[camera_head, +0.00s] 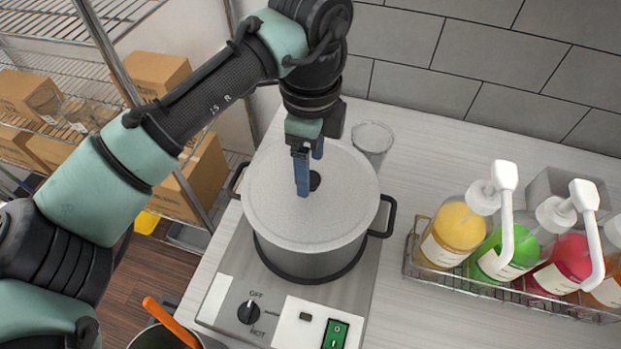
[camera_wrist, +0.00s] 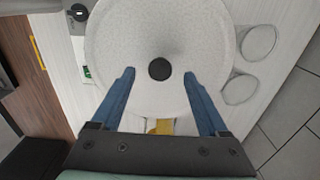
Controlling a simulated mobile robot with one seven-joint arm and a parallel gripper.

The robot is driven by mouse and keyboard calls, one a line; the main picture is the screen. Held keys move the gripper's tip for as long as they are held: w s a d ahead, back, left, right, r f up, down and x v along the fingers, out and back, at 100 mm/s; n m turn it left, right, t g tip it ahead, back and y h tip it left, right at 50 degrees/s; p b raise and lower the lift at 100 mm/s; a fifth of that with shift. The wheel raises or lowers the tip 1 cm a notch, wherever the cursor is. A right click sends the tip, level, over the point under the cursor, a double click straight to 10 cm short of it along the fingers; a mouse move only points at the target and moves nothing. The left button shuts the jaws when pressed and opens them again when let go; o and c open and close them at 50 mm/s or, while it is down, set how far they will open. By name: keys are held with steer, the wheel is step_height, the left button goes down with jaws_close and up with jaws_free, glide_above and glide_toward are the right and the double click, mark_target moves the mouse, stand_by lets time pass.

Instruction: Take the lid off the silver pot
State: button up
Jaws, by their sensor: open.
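The silver pot (camera_head: 318,262) stands on a hot plate on the counter, with dark handles at its sides. Its round, pale grey lid (camera_head: 345,215) lies on top of it, with a small black knob (camera_head: 315,180) at the centre. In the wrist view the lid (camera_wrist: 158,30) fills the upper middle and the knob (camera_wrist: 159,69) shows whole. My gripper (camera_wrist: 159,74) is open, its two blue fingers on either side of the knob and apart from it in the picture. In the head view my gripper (camera_head: 309,190) is over the lid and one finger partly covers the knob. Whether the fingertips touch the lid cannot be told.
The hot plate (camera_head: 220,300) has a dial and a green switch. A clear cup (camera_head: 373,138) stands behind the pot. A wire rack (camera_head: 480,285) of coloured pump bottles is at the right. Shelves with cardboard boxes (camera_head: 160,72) are at the left.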

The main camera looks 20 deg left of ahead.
steer(key=shift+f, duration=1.05)
jaws_close()
